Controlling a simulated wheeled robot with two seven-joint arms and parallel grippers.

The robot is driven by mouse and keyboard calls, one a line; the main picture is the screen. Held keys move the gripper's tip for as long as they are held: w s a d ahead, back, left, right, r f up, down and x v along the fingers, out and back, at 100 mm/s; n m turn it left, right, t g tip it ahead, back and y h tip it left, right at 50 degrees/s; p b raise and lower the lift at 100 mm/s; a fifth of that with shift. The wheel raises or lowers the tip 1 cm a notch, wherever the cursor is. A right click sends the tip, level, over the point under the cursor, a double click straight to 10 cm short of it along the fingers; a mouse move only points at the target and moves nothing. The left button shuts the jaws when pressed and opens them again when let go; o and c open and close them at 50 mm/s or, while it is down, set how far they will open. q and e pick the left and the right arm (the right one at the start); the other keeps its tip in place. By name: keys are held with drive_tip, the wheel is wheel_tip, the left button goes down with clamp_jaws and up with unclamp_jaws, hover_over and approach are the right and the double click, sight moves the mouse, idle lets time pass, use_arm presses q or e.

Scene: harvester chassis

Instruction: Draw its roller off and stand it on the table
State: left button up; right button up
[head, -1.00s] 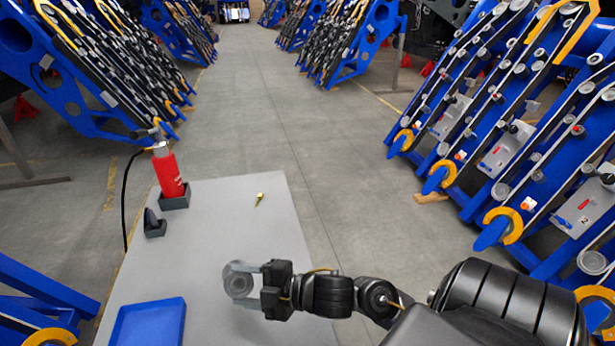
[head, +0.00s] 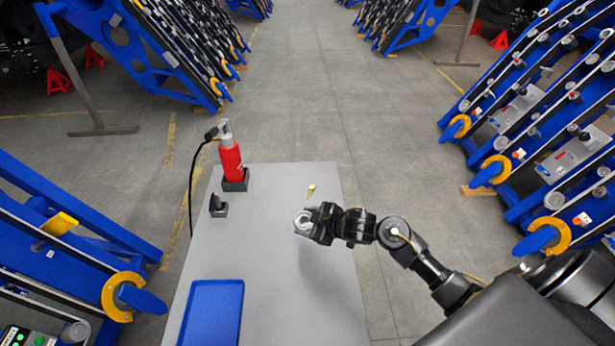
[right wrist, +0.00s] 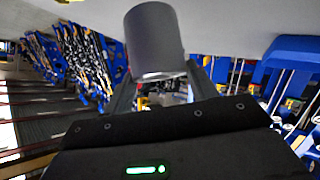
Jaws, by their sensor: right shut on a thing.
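My right gripper (head: 312,222) is shut on a grey roller (head: 303,220) and holds it over the table (head: 275,275). In the head view, the roller's round end with its central hole faces up towards the camera. In the right wrist view, the roller (right wrist: 155,42) is a smooth grey cylinder between the fingertips (right wrist: 163,85). A soft shadow lies on the table below the arm. Whether the roller's lower end touches the tabletop is hidden. My left gripper is in neither current view.
A blue tray (head: 188,312) lies at the table's near left. A red bottle-like tool (head: 230,160), a small dark holder (head: 218,207) and a brass bolt (head: 311,190) are farther back. The middle is clear. Blue harvester frames (head: 540,160) line the right side.

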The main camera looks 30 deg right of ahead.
sight(308, 219)
drive_tip(key=w+r+m+p, duration=0.1)
drive_tip(key=p, duration=0.1)
drive_tip(key=w+d+r+m+p, duration=0.1)
drive_tip(key=w+m+p, duration=0.1)
drive_tip(key=w+d+r+m+g+p, duration=0.1)
drive_tip(key=p, duration=0.2)
drive_tip(key=shift+w+d+r, duration=0.1)
drive_tip(key=shift+w+d, duration=0.1)
drive_tip(key=shift+d, duration=0.05)
use_arm(q)
wheel_tip(308, 219, up, 10)
drive_tip(key=d, duration=0.2)
use_arm(e)
drive_tip(key=shift+w+d+m+p, duration=0.2)
drive_tip(key=shift+m+p, duration=0.15)
drive_tip(key=shift+m, duration=0.25)
drive_tip(key=shift+f, duration=0.25)
drive_tip(key=shift+f+b, duration=0.45)
drive_tip(key=shift+b, duration=0.1)
wheel_tip(308, 219, down, 8)
drive_tip(key=b, duration=0.7)
drive_tip(key=shift+r+b, duration=0.2)
drive_tip(key=shift+b, duration=0.15)
use_arm(q)
wheel_tip(308, 219, down, 8)
drive_tip(key=a, duration=0.1)
drive_tip(key=shift+s+f, duration=0.25)
use_arm(e)
drive_tip(key=o, duration=1.4)
